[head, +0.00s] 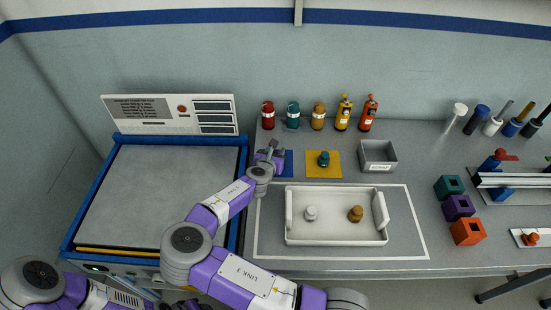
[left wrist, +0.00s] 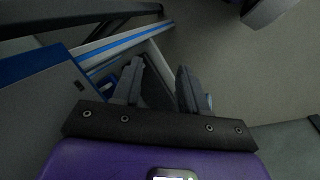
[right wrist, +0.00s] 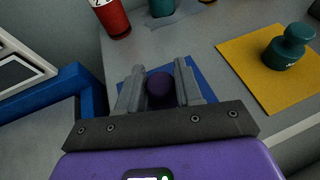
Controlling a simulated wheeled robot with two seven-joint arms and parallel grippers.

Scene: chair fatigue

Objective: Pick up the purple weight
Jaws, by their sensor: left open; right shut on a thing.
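The purple weight (right wrist: 160,87) sits between the fingers of my right gripper (right wrist: 159,92) in the right wrist view, over the blue mat (right wrist: 207,78). My right gripper is shut on it. In the head view, my right gripper (head: 272,155) is at the left end of the bench, at the blue mat (head: 287,170), and mostly hides the weight. I cannot tell whether the weight touches the mat. My left gripper (left wrist: 160,88) is open and empty in the left wrist view, low beside a blue-edged frame.
A teal weight (head: 323,159) stands on a yellow mat (head: 312,171) to the right. A white tray (head: 334,239) holds a white and a brown weight. Several bottles (head: 318,117) line the back. A blue-edged platform (head: 160,190) lies left; a grey bin (head: 378,153) stands right.

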